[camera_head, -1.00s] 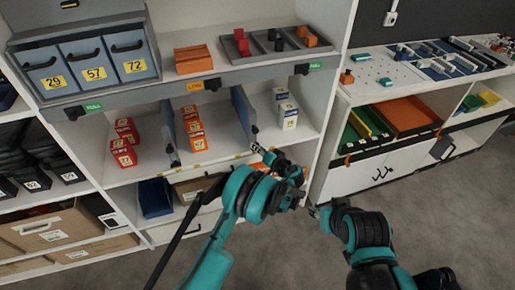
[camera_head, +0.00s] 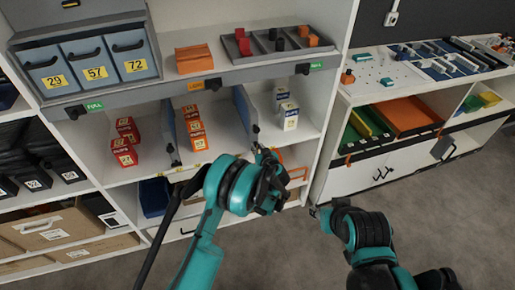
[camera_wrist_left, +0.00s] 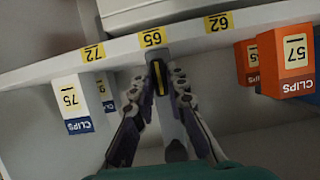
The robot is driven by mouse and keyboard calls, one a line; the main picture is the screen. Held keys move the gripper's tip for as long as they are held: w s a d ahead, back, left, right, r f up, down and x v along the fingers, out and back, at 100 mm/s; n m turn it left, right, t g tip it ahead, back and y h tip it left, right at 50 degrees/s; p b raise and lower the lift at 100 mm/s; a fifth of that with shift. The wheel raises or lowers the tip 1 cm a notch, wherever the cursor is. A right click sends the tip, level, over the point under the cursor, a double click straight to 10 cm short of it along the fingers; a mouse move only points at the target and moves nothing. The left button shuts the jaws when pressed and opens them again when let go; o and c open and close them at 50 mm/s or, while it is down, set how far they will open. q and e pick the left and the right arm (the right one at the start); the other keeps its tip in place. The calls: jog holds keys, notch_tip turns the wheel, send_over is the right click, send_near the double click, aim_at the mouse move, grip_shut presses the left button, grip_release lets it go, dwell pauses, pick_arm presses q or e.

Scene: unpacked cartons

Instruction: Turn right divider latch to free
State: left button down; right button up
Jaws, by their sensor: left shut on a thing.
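The right divider (camera_head: 243,108) stands upright on the middle shelf, between the orange boxes and the white boxes. In the left wrist view the divider's grey end (camera_wrist_left: 168,108) runs down from the shelf edge under the label 65. Its narrow black and yellow latch (camera_wrist_left: 159,78) lies between my left fingertips. My left gripper (camera_head: 261,149) is at the shelf's front edge by this divider; the left wrist view shows its fingers (camera_wrist_left: 164,80) shut on the latch. My wrist hides part of the shelf front. My right gripper (camera_head: 317,211) hangs clear of the shelves, too small to read.
A left divider (camera_head: 170,133) stands between red boxes (camera_head: 124,142) and orange boxes (camera_head: 195,128). White boxes (camera_head: 288,114) stand close to the right divider. A grey tray (camera_head: 268,42) is on the shelf above. Free floor (camera_head: 290,255) lies in front.

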pick_arm(q)
jog(key=shift+f, duration=0.15)
dwell(0.3)
jog(key=c, duration=1.5)
grip_release()
jog(key=shift+w+f, duration=0.1)
jog(key=shift+c, duration=0.2)
jog(key=v, duration=1.2)
